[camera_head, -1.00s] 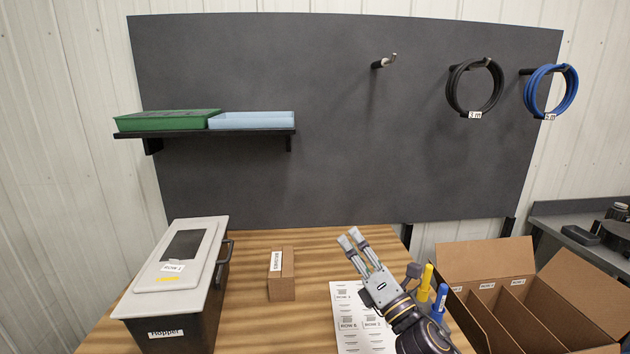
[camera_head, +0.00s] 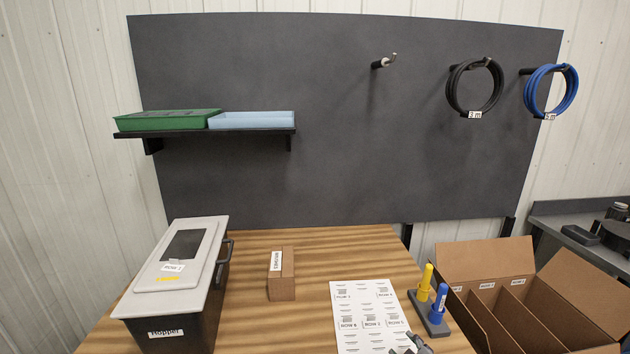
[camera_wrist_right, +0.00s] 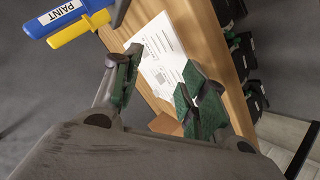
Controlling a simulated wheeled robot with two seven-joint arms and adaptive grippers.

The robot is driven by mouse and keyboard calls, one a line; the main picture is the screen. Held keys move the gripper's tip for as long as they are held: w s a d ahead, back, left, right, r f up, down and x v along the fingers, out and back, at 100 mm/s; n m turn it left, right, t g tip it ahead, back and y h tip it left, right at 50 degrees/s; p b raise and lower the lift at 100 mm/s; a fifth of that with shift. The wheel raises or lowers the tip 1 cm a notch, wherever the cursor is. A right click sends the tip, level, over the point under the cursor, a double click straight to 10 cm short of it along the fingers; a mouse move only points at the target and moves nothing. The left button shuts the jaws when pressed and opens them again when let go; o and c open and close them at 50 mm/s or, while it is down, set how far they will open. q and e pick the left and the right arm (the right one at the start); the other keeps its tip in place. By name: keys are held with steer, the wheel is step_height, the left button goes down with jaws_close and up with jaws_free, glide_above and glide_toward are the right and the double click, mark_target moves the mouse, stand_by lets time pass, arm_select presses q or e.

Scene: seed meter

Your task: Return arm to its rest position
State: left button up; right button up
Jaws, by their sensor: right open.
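My right gripper (camera_head: 414,345) shows only as a small part at the bottom edge of the head view, over the lower right corner of the label sheet (camera_head: 360,310). In the right wrist view the right gripper (camera_wrist_right: 160,88) is open, its two green-padded fingers apart with nothing held between them. The label sheet also shows in the wrist view (camera_wrist_right: 160,45), beyond the fingers. The rest of the right arm is out of the head view. My left gripper is in neither view.
A yellow marker (camera_head: 425,282) and blue marker (camera_head: 439,303) stand in a holder right of the sheet. A divided cardboard box (camera_head: 480,265) is farther right. A small carton (camera_head: 284,288) and grey-lidded hopper (camera_head: 172,262) stand left.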

steer(key=s+f+m+g+y, duration=0.1)
steer(key=s+f+m+g, duration=0.3)
steer(key=s, duration=0.4)
steer(key=s+f+m+g, duration=0.3)
steer(key=s+f+g, duration=0.1)
steer(key=s+f, duration=0.4)
steer(key=s+d+f, duration=0.1)
steer(key=s+f, duration=0.1)
steer(key=f, duration=1.4)
steer(key=s+d+f, duration=0.1)
steer(key=f, duration=1.5)
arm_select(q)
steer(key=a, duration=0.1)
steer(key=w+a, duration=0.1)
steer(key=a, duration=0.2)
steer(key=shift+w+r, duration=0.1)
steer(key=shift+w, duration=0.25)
arm_select(e)
steer(key=s+d+f+g, duration=0.1)
steer(key=s+d+f, duration=0.2)
steer(key=s+f, duration=0.6)
steer(key=s+d+f+n, duration=0.1)
steer(key=s+d+f, duration=0.2)
steer(key=s+f, duration=0.6)
steer(key=s, duration=0.3)
steer(key=shift+f+g+h, duration=0.3)
steer(key=shift+f+g, duration=0.1)
